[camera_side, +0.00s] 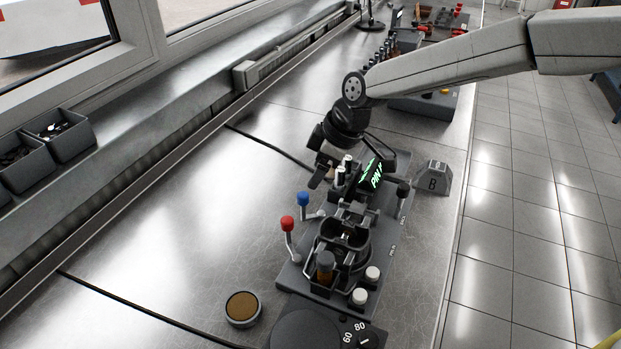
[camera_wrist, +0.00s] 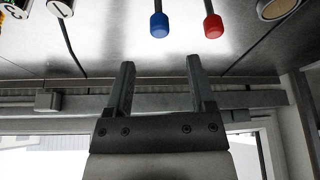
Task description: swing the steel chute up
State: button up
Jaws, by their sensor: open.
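My gripper (camera_side: 322,168) is over the far left side of the dark fixture plate (camera_side: 289,277), past the blue-knobbed lever. In the wrist view its two fingers (camera_wrist: 160,64) are apart with nothing between them. A small bright metal piece (camera_side: 356,213) sits on the fixture between the lit display and the round holder; I cannot tell for certain that it is the steel chute. The blue-knobbed lever (camera_side: 303,200) and the red-knobbed lever (camera_side: 288,224) stand at the plate's left edge. Both knobs show beyond the fingertips in the wrist view, blue (camera_wrist: 159,25) and red (camera_wrist: 213,27).
A green-lit display (camera_side: 373,172) stands close beside my gripper. A round holder (camera_side: 343,243) and white-capped posts crowd the fixture. A block marked B (camera_side: 434,178) is at right, a brown-topped disc (camera_side: 243,308) at front left. The bench left of the fixture is mostly clear.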

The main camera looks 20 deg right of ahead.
aim_at(304, 194)
jog(key=shift+x, duration=3.75)
jog(key=shift+c, duration=0.2)
grip_shut()
